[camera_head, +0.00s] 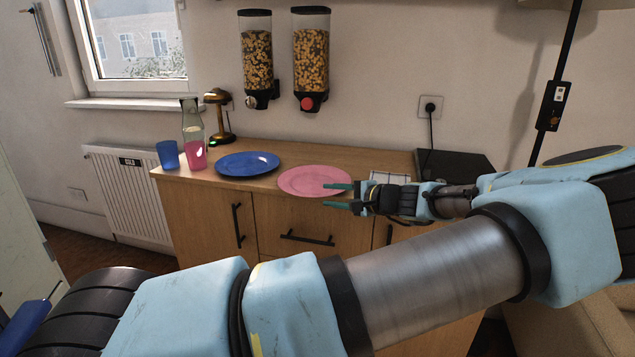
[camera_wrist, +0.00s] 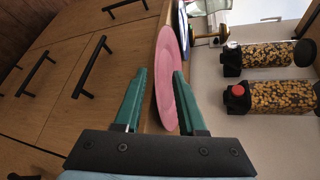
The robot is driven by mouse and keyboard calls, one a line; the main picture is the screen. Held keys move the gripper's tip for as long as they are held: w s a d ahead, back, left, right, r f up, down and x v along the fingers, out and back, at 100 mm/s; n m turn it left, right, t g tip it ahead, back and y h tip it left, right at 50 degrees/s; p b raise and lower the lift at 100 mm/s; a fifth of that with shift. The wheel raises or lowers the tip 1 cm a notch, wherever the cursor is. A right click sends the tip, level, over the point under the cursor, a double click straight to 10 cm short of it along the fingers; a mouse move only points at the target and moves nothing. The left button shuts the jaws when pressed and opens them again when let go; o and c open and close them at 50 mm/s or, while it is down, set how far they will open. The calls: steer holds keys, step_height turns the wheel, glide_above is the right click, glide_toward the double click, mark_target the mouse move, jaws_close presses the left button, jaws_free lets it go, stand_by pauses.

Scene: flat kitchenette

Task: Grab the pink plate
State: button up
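The pink plate (camera_head: 305,180) lies flat on the wooden counter, right of the blue plate (camera_head: 247,163). My gripper (camera_head: 340,196) comes in from the right at the plate's right front edge. Its two green fingers are open and spread apart. In the wrist view, which is turned sideways, the pink plate (camera_wrist: 167,60) shows edge-on, and its near rim runs between the fingers of my gripper (camera_wrist: 160,72). I cannot tell whether either finger touches it.
Two cereal dispensers (camera_head: 257,60) hang above. A checkered item (camera_head: 389,176) and a dark box (camera_head: 453,165) lie to the right.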

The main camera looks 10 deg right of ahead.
mark_target(317, 195)
steer(key=p+x, duration=0.1)
steer(key=x, duration=0.1)
steer(key=p+x, duration=0.1)
steer(key=x, duration=0.2)
steer(key=shift+a+f, duration=0.15)
steer(key=shift+a, duration=0.3)
steer(key=shift+c, duration=0.3)
jaws_close()
stand_by(0.7)
